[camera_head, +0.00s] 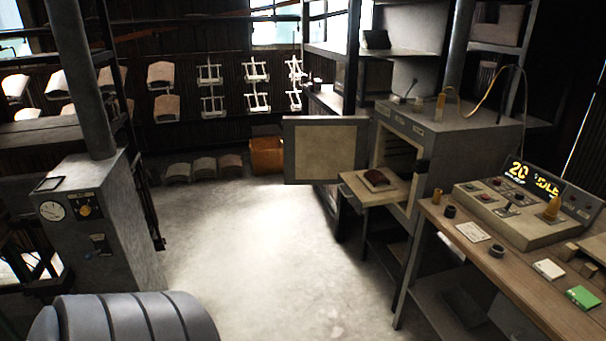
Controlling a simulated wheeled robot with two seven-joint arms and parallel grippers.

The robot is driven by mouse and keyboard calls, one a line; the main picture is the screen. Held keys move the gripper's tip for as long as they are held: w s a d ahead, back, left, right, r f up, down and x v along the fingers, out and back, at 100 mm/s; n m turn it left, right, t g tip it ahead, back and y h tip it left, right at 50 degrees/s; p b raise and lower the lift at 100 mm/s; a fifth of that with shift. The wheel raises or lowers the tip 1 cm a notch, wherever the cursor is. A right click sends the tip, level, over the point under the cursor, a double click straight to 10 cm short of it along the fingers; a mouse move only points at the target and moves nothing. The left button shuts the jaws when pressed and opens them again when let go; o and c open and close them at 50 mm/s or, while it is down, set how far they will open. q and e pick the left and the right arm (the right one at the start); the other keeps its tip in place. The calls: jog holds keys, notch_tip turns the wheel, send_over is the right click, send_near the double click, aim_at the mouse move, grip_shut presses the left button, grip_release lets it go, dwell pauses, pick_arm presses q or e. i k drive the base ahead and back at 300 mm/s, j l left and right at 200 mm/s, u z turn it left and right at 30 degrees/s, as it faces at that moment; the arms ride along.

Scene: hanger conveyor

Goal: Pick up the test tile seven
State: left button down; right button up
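I cannot tell which piece is test tile seven, as no number is readable. A small green tile (583,298) lies flat on the wooden bench (490,270) at the right. A small whitish tile (549,269) lies on the bench behind and left of it. A curved dark brown tile (376,180) rests on a pale shelf (367,201) at the mouth of the open kiln (398,150). Neither of my grippers is in view.
The open kiln door (325,150) juts left over the floor. The bench also holds a control panel (525,212), a white card (473,231) and dark rings (497,251). A gauge cabinet (95,220) stands left. The middle floor (260,240) is clear.

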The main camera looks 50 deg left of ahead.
aim_at(374, 177)
jog(key=u, duration=1.15)
jog(key=z, duration=1.4)
jog(key=u, duration=1.4)
jog(key=i+j+z, duration=0.1)
jog(key=i+j, duration=0.75)
jog(key=i+j+z, duration=0.1)
jog(key=i+j, duration=0.7)
jog(key=j, duration=0.15)
